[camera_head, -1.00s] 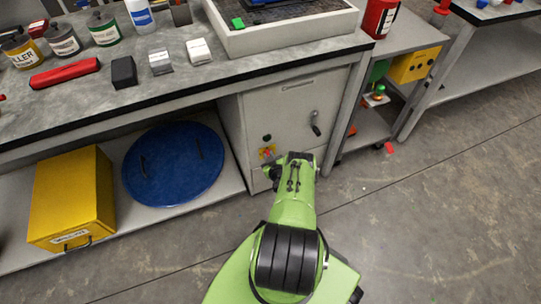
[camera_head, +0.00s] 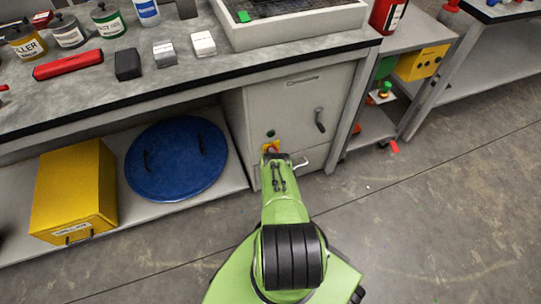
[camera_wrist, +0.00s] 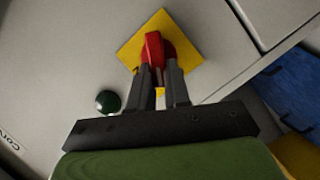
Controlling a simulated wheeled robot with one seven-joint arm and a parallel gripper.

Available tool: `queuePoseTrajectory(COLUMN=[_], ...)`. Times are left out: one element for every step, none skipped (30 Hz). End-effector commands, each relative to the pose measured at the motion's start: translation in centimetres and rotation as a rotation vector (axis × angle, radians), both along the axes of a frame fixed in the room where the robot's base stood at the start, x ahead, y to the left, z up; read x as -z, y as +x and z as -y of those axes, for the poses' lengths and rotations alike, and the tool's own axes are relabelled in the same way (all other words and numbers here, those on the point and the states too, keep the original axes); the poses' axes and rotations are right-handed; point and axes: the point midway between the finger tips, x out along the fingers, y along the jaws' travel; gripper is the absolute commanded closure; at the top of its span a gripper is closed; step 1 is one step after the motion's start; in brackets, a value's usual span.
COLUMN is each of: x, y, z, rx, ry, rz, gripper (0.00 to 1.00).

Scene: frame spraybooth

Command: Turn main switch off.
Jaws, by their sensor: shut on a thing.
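The main switch is a red rotary handle (camera_wrist: 153,50) on a yellow square plate (camera_wrist: 130,52), fixed to the grey cabinet front under the bench. In the wrist view my gripper (camera_wrist: 161,68) is shut on the lower end of the red handle, one dark finger on each side. In the head view the yellow plate (camera_head: 268,146) shows just beyond the end of my green arm, which hides the gripper and part of the switch.
A dark green round button (camera_wrist: 107,101) sits beside the plate on the grey cabinet (camera_head: 295,110). A dark lever handle (camera_head: 320,120) is at its upper right. A blue round lid (camera_head: 178,165) and yellow box (camera_head: 75,190) fill the lower shelf.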

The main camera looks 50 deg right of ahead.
Motion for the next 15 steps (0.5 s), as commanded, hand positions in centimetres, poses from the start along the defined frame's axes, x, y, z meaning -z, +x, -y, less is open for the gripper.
queuePoseTrajectory(x=[0.29,0.31,0.32,0.33,0.33,0.34,0.34,0.34,0.34,0.33,0.34,0.34,0.33,0.34,0.34], y=[-0.28,-0.28,-0.28,-0.28,-0.29,-0.29,-0.29,-0.30,-0.30,-0.31,-0.32,-0.33,-0.33,-0.34,-0.35], z=[0.01,0.01,0.00,0.01,0.01,0.02,0.02,0.03,0.03,0.04,0.05,0.05,0.06,0.06,0.07], rx=[0.003,0.003,0.003,0.003,0.004,0.004,0.004,0.004,0.004,0.004,0.004,0.004,0.004,0.004,0.004], ry=[-0.007,-0.012,-0.017,-0.021,-0.024,-0.027,-0.028,-0.030,-0.030,-0.030,-0.031,-0.031,-0.031,-0.031,-0.031], rz=[-0.014,-0.016,-0.020,-0.022,-0.025,-0.026,-0.028,-0.028,-0.029,-0.029,-0.030,-0.030,-0.030,-0.030,-0.030], gripper=[1.00,1.00,1.00,1.00,1.00,1.00,1.00,1.00,1.00,1.00,1.00,1.00,1.00,1.00,1.00])
